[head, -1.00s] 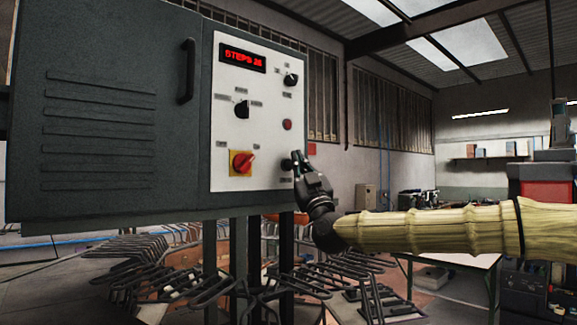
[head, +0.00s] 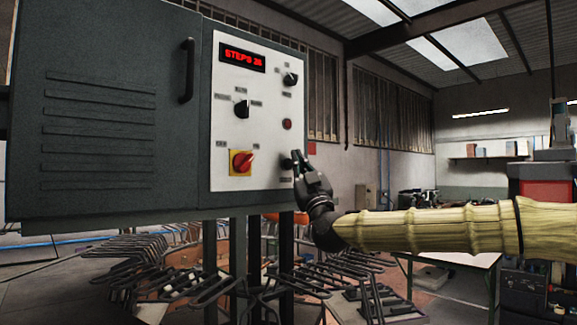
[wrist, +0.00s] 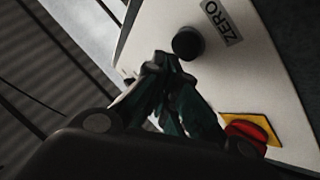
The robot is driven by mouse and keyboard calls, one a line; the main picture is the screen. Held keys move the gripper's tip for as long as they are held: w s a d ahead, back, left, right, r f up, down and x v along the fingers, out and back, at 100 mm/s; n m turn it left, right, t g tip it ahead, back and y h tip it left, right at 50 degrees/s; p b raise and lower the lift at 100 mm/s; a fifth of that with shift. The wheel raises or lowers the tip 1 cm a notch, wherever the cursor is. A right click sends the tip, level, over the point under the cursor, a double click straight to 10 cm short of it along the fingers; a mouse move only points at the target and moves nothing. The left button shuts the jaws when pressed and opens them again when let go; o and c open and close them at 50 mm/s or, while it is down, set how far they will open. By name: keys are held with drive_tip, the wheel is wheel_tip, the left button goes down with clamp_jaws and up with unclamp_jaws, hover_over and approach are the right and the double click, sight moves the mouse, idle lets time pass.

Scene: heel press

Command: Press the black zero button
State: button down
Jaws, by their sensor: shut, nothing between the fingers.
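The black zero button (wrist: 188,43) is a round knob on the white control panel (wrist: 250,70), beside a label reading ZERO (wrist: 222,20) in the wrist view. In the head view the button (head: 286,164) is low on the panel's right side, partly hidden by my gripper. My gripper (head: 297,160) is shut and empty at the panel's right edge. In the wrist view its fingertips (wrist: 164,64) appear just below and left of the button. I cannot tell whether they touch it.
A red rotary switch on a yellow plate (head: 241,162) is left of the button. Above are black selector knobs (head: 242,108), a small red button (head: 287,124) and a red display (head: 243,58) reading STEPS with blurred digits. The grey cabinet (head: 100,120) adjoins the panel.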

drive_tip(key=shift+w+a, duration=0.1)
drive_tip(key=shift+a, duration=0.05)
idle(0.4)
drive_tip(key=shift+w+a+b, duration=0.2)
drive_tip(key=shift+a+b, duration=0.05)
drive_tip(key=shift+b, duration=0.05)
drive_tip(key=shift+w+a, duration=0.3)
idle(1.2)
drive_tip(key=shift+d+b, duration=0.1)
drive_tip(key=shift+b, duration=0.2)
drive_tip(key=shift+s+d+b, duration=0.6)
drive_tip(key=s+d+b, duration=0.3)
drive_tip(key=shift+s+d, duration=0.25)
idle(0.6)
